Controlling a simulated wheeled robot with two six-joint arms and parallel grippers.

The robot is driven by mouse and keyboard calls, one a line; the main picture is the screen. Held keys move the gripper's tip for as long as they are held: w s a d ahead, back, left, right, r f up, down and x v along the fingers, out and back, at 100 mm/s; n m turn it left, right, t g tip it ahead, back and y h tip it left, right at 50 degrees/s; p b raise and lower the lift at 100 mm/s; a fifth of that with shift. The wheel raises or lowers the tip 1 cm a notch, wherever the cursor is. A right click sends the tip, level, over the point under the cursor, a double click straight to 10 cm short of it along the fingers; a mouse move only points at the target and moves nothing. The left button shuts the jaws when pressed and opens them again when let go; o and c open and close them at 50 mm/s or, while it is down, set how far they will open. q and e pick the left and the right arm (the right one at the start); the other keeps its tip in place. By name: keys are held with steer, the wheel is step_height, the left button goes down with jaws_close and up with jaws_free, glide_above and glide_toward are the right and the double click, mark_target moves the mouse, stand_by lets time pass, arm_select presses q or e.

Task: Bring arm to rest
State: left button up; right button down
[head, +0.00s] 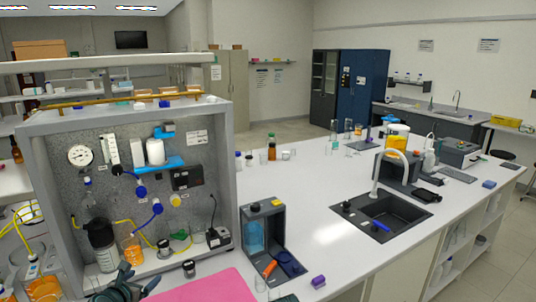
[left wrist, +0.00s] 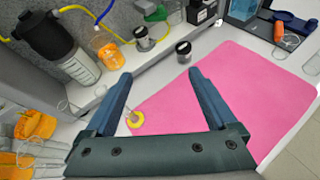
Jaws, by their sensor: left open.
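My left gripper (head: 124,282) is at the lower left of the head view, in front of the membrane rig (head: 226,165). In the left wrist view its two blue fingers (left wrist: 159,76) are spread wide with nothing between the tips. They are above the white bench and the left part of a pink mat (left wrist: 255,90). A yellow ring tag (left wrist: 136,121) lies at the mat's left edge, seen between the fingers and apart from them. My right gripper is not in view.
A small dark-lidded jar (left wrist: 183,52) stands beyond the fingertips. A dark filter bottle (head: 101,240) and an orange beaker (head: 132,248) stand at the rig. Bench space beyond that box is largely clear.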

arm_select(q)
steer(key=s+d+f+m+g+h+b, duration=0.1)
steer(key=d+f+m+g, duration=0.1)
steer(key=d+f+m, duration=0.2)
steer(key=s+d+f+m+g+h+b, duration=0.1)
steer(key=d+f+m, duration=0.3)
steer(key=d+m, duration=0.4)
steer(key=s+d+f+m+g+h+b, duration=0.1)
steer(key=s+d+f+m+g+b, duration=0.1)
steer(key=d+f+m, duration=0.3)
steer(key=shift+s+d+m+g+b, duration=0.2)
steer(key=shift+d+m+g, duration=0.15)
steer(key=shift+d, duration=0.65)
steer(key=shift+s+d+m+g+b, duration=0.2)
steer(key=shift+d+g, duration=0.25)
steer(key=shift+d, duration=0.55)
steer(key=s+d+f+m+g+y+b, duration=0.2)
steer(key=s+m, duration=0.4)
steer(key=m, duration=0.3)
steer(key=s+d+f+m+g+y+b, duration=0.2)
steer(key=s+d+f+m+g, duration=0.2)
steer(key=m, duration=0.6)
steer(key=s+d+f, duration=0.2)
steer(key=s+d, duration=0.1)
steer(key=shift+d+f, duration=0.3)
steer(key=shift+s+m+g, duration=0.3)
steer(key=shift+m, duration=0.15)
steer(key=shift+c, duration=0.3)
